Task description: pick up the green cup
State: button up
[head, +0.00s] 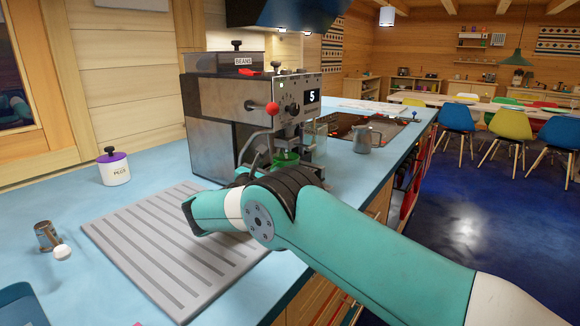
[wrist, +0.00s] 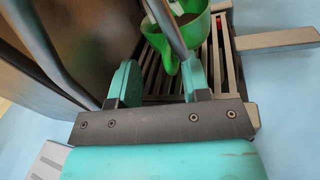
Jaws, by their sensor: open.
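The green cup (head: 286,159) stands under the spout of the coffee machine (head: 215,115). In the wrist view the cup (wrist: 198,33) is at the top, on the slatted drip tray (wrist: 215,75), with something brown inside. My gripper (wrist: 157,80) is open, its two teal-padded fingers apart with nothing held between them. The cup is just beyond the fingertips, nearer the right finger; whether they touch I cannot tell. A dark rod crosses in front of part of the cup. In the head view my arm hides the gripper.
A grey ribbed mat (head: 160,245) lies on the blue counter in front of the machine. A steel pitcher (head: 365,140) stands to the right of the machine.

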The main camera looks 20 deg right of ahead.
jog(key=shift+d, duration=0.6)
jog(key=c, duration=0.3)
jog(key=shift+d, duration=0.2)
grip_shut()
jog(key=shift+r+p, duration=0.2)
jog(key=shift+p, duration=0.1)
